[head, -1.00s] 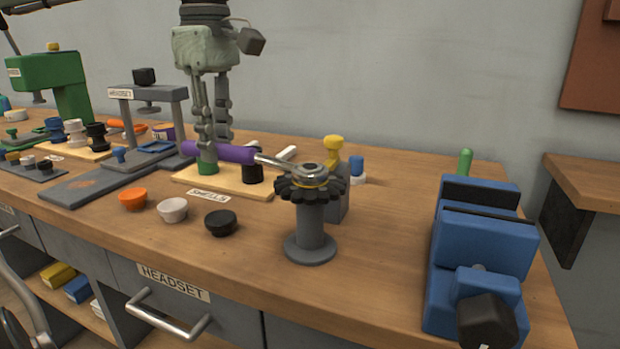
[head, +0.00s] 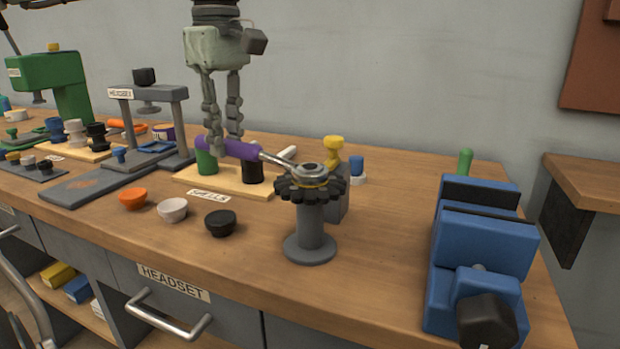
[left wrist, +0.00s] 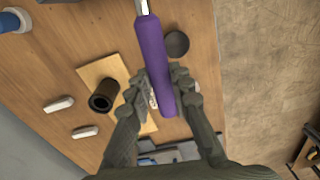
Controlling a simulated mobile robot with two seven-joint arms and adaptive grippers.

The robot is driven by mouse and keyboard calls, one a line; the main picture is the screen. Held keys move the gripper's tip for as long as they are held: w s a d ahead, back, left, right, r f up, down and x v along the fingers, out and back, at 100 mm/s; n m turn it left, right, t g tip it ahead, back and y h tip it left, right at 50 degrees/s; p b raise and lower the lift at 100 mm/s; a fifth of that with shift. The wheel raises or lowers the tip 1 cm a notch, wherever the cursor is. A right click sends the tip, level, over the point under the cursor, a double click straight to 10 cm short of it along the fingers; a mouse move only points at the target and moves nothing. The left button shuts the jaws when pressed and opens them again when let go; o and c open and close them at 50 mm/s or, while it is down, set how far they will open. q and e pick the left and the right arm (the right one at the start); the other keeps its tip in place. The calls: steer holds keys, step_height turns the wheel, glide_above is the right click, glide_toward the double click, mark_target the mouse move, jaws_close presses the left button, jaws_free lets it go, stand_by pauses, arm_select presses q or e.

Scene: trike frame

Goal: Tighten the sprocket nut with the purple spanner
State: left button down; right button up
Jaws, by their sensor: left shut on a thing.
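The purple spanner (head: 243,151) lies level above the bench, its metal ring end (head: 311,171) around or on the nut at the top of the dark toothed sprocket (head: 283,190). The nut itself is mostly hidden by the ring. The sprocket sits flat on a grey post with a round foot (head: 310,249). My left gripper (head: 222,146) points down and is shut on the purple handle near its free end. In the left wrist view, the handle (left wrist: 153,60) runs between my fingers (left wrist: 166,85). My right gripper is not in view.
A wooden shells board (head: 226,184) with green and black cylinders stands under the handle. Orange, white and black cups (head: 221,222) lie in front. A grey block with a yellow knob (head: 334,150) stands close behind the sprocket. A blue vise (head: 480,250) is at right, with clear bench between.

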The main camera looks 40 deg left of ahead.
arm_select(q)
steer(key=shift+w, duration=0.35)
steer(key=shift+s, duration=0.15)
steer(key=shift+s+d+n, duration=0.1)
steer(key=shift+s+n, duration=0.3)
steer(key=shift+s, duration=0.25)
steer(key=c, duration=2)
jaws_free()
jaws_close()
steer(key=shift+r, duration=0.15)
